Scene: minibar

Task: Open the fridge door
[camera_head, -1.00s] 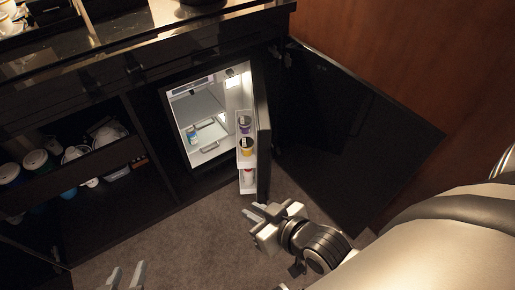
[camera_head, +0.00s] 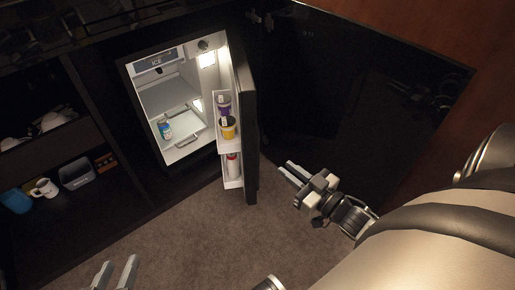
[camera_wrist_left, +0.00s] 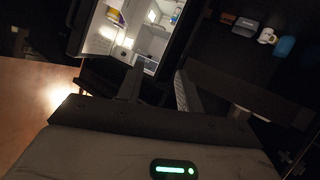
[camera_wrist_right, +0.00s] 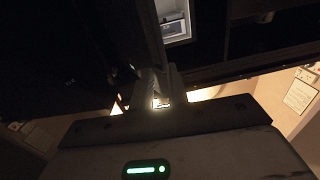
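The fridge (camera_head: 150,98) is lit inside. Its door (camera_head: 250,140) stands wide open, swung out on the right side, with cups and a bottle on its inner shelves. The fridge also shows in the left wrist view (camera_wrist_left: 152,42) and partly in the right wrist view (camera_wrist_right: 174,28). My right gripper (camera_head: 285,168) is to the right of the door, apart from it in the head view, with its fingers a little apart and nothing between them. My left gripper (camera_head: 117,268) is low at the front left, open and empty, away from the fridge.
A dark cabinet door (camera_head: 350,100) stands open to the right of the fridge door. Open shelves at the left hold a white mug (camera_head: 45,188), a blue cup (camera_head: 16,201) and a grey bin (camera_head: 76,175). Carpet (camera_head: 200,240) in front is clear.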

